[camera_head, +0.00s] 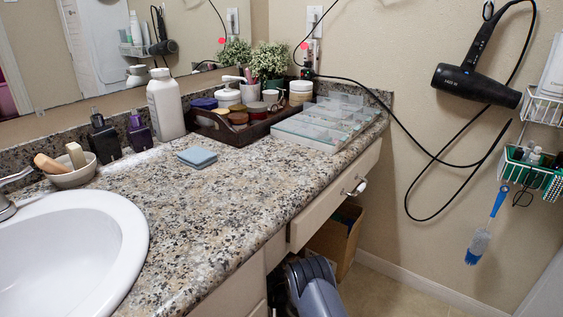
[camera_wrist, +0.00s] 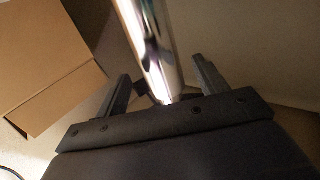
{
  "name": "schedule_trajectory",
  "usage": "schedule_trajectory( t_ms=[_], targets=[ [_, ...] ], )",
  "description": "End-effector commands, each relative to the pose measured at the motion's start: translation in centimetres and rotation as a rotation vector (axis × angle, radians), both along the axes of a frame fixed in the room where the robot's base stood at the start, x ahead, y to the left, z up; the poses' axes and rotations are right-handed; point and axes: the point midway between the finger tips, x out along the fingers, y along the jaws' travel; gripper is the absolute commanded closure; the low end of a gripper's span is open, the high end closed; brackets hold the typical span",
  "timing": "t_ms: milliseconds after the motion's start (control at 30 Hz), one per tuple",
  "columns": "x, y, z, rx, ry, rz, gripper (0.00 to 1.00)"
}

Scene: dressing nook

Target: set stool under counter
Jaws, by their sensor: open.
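The granite counter (camera_head: 225,205) fills the middle of the head view, with a gap below its drawer at the right end. In the wrist view my gripper (camera_wrist: 161,69) is open, its two dark fingers apart. A shiny chrome tube (camera_wrist: 150,40), which looks like part of the stool, runs between the fingers, with space on both sides. Whether a finger touches it, I cannot tell. The stool's seat and base are not visible. In the head view a grey-blue part of my arm shows below the counter's front edge; my fingers are hidden there.
A cardboard box (camera_head: 336,240) stands under the counter near the wall; it also fills the upper left of the wrist view (camera_wrist: 45,60). The drawer (camera_head: 335,195) has a protruding handle. A hair dryer cord (camera_head: 440,160) hangs on the wall. Floor is free at right.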

Motion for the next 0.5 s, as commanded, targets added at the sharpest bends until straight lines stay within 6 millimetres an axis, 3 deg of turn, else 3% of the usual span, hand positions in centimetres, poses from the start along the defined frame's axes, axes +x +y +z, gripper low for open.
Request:
schedule_trajectory(
  t_ms=[233, 500],
  targets=[
    [4.0, 1.1, -0.3, 0.001, -0.003, 0.0, 0.32],
    [6.2, 1.6, -0.1, 0.0, 0.001, -0.001, 0.32]
  ],
)
